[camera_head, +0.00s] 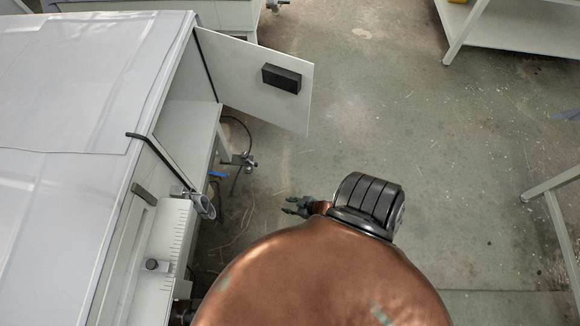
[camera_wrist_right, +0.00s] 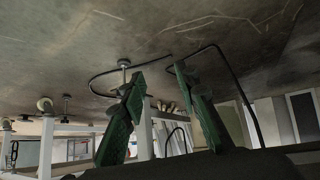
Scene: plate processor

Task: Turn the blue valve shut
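The small blue valve handle (camera_head: 217,175) shows in the head view low beside the machine, under the cabinet's open door, next to a dark hose. My left gripper is not in view.
The white machine (camera_head: 70,180) fills the left side. Its open door (camera_head: 250,75) with a black handle (camera_head: 281,78) sticks out above the valve. A grey hose fitting (camera_head: 247,161) lies right of the valve. Open floor (camera_head: 400,120) lies to the right; white tables stand at the far right.

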